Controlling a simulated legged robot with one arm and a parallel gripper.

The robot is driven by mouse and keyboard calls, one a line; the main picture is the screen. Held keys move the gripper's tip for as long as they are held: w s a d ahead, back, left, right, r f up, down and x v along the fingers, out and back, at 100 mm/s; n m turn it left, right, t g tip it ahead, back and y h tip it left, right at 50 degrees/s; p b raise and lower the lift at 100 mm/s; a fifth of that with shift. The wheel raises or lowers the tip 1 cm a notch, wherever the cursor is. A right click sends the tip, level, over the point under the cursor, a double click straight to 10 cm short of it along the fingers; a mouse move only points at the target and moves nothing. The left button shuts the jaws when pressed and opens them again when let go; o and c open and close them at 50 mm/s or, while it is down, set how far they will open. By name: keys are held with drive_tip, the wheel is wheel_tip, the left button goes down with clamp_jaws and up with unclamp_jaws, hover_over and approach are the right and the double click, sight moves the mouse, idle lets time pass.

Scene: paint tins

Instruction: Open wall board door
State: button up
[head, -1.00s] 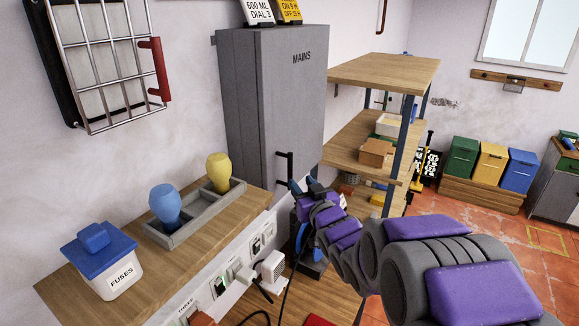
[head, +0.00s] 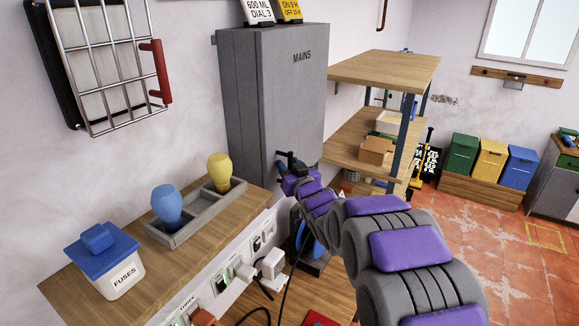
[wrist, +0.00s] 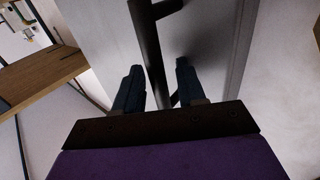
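The grey wall cabinet marked MAINS (head: 272,90) stands upright on the wall, and its door is shut. Its dark bar handle (wrist: 147,42) is low on the door; in the head view my gripper largely covers it. My gripper (head: 287,164) is at the handle. In the wrist view my gripper (wrist: 158,78) is open, one dark finger on each side of the bar. A gap shows between the bar and each finger.
A wooden shelf unit (head: 385,70) stands close right of the cabinet. A wire grille (head: 105,60) hangs at left.

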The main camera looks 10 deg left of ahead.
drive_tip(key=shift+c, duration=0.3)
clamp_jaws()
drive_tip(key=shift+d, duration=0.1)
